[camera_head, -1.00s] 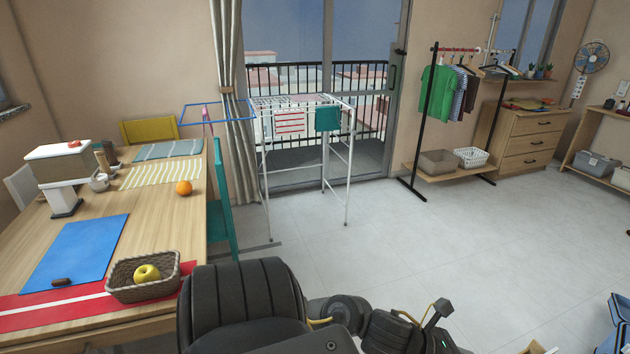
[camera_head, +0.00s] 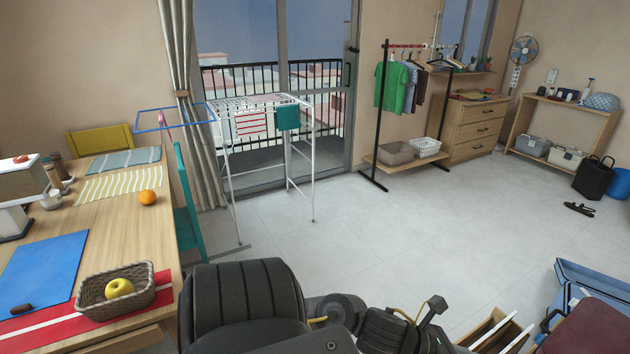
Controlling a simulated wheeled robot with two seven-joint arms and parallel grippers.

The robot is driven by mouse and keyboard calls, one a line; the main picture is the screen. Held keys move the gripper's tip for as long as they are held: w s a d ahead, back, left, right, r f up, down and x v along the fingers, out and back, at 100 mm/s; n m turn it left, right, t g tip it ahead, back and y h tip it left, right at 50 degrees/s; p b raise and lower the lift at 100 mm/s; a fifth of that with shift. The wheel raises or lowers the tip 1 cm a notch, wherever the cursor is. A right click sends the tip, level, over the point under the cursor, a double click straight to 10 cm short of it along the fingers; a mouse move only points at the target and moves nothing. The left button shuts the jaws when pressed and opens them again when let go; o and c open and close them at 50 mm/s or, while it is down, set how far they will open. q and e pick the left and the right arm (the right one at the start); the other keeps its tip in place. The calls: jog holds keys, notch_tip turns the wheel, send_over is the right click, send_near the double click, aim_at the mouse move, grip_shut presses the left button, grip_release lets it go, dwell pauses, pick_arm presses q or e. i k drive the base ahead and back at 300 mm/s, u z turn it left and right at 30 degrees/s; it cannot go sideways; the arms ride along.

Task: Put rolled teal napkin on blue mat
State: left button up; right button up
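The blue mat (camera_head: 45,262) lies flat on the wooden table at the left, with a small dark brown object (camera_head: 20,309) at its front edge. I see no rolled teal napkin. A teal cloth (camera_head: 287,117) hangs on the white drying rack (camera_head: 313,180), flat rather than rolled. Black parts of my own body fill the bottom middle of the view. Neither of my grippers can be made out.
The table (camera_head: 125,225) holds a wicker basket (camera_head: 97,304) with a yellow apple, an orange (camera_head: 148,198), a striped mat (camera_head: 120,186) and a red runner (camera_head: 55,325). A teal chair (camera_head: 188,215) stands at its right side. The floor (camera_head: 400,230) is open in the middle.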

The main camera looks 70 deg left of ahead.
aim_at(54, 265)
jog(key=z, duration=0.2)
jog(key=k, duration=0.2)
jog(key=u, duration=3.3)
jog(key=i, duration=1.2)
